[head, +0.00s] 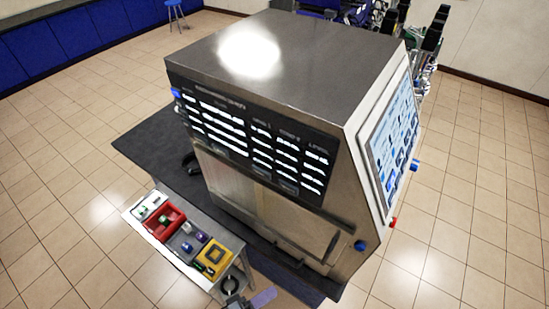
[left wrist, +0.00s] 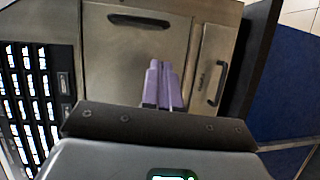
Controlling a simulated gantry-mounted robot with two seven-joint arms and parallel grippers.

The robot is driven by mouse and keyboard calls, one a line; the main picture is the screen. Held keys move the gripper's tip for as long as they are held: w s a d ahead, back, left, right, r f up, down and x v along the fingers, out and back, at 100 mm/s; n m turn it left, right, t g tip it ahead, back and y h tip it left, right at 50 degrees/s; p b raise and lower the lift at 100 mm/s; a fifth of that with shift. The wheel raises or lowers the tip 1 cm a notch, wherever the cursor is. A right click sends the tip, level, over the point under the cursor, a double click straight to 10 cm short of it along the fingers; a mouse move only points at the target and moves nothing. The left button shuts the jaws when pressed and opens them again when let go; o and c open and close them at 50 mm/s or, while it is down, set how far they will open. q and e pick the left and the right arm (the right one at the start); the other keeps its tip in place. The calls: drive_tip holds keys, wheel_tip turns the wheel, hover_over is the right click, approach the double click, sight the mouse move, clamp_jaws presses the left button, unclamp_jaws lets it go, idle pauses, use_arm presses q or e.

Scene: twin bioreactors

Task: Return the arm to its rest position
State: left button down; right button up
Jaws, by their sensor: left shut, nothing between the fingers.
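My left gripper (head: 263,298) shows at the bottom edge of the head view, with its purple fingers in front of the cabinet's lower front. In the left wrist view the two purple fingers (left wrist: 162,84) are shut together with nothing between them. They point towards the steel front of the bioreactor cabinet (left wrist: 130,60), and I see no contact. Most of my left arm is outside the head view. My right gripper is in neither view.
A small cart (head: 135,222) with a red bin (head: 163,224), a yellow tray (head: 213,258) and small items stands left of my gripper. Tiled floor (head: 60,240) is clear at the left.

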use_arm(q)
drive_tip(key=s+a+r+m+g+y, duration=0.1)
drive_tip(key=s+a+m+g+y, duration=0.1)
drive_tip(key=a, duration=0.4)
drive_tip(key=s+a+r+m+g+y+p, duration=0.1)
drive_tip(key=s+a+r+m+y, duration=0.1)
drive_tip(key=a+y, duration=0.5)
drive_tip(key=s+a+r+m+g+y, duration=0.1)
drive_tip(key=s+a+m+g+y, duration=0.1)
drive_tip(key=s+a+m+y, duration=0.2)
drive_tip(key=a, duration=0.3)
drive_tip(key=shift+s+r+m+g+y+p, duration=0.3)
drive_tip(key=shift+r+m, duration=0.05)
drive_tip(key=shift+m, duration=0.05)
drive_tip(key=shift+d, duration=0.1)
idle(0.5)
